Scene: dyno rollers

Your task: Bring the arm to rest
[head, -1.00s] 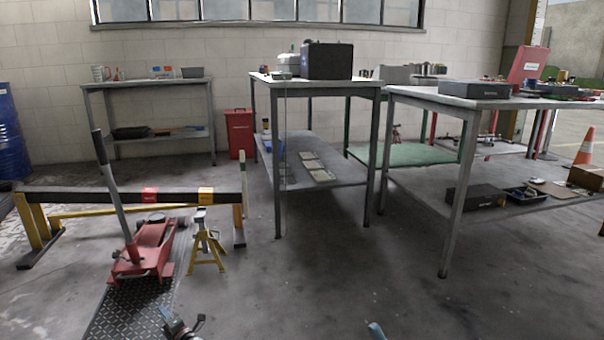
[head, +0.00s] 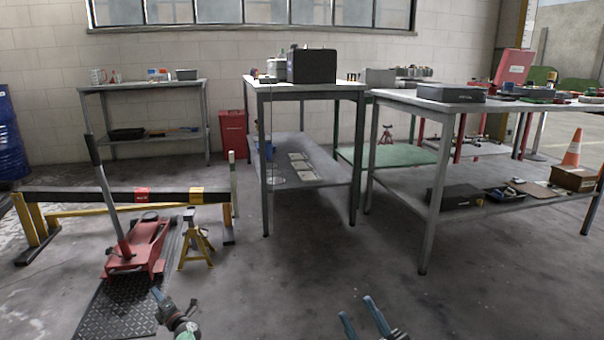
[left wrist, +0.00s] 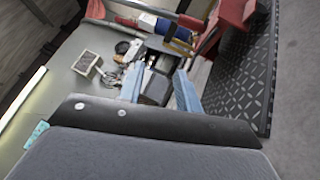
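My left gripper (head: 175,301) is low in the head view, in front of the red floor jack and the black tread mat. Its blue fingers stand apart in the left wrist view (left wrist: 159,90), with nothing clearly held between them. My right gripper (head: 360,312) is at the bottom centre of the head view. Its two blue fingers are spread and empty, over bare floor. The arms behind both grippers are mostly out of view.
A red floor jack (head: 137,247) and a yellow jack stand (head: 195,247) are at the left, near a black beam barrier (head: 90,196). Metal workbenches (head: 303,87) (head: 410,96) stand ahead and right. The floor in the middle is clear.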

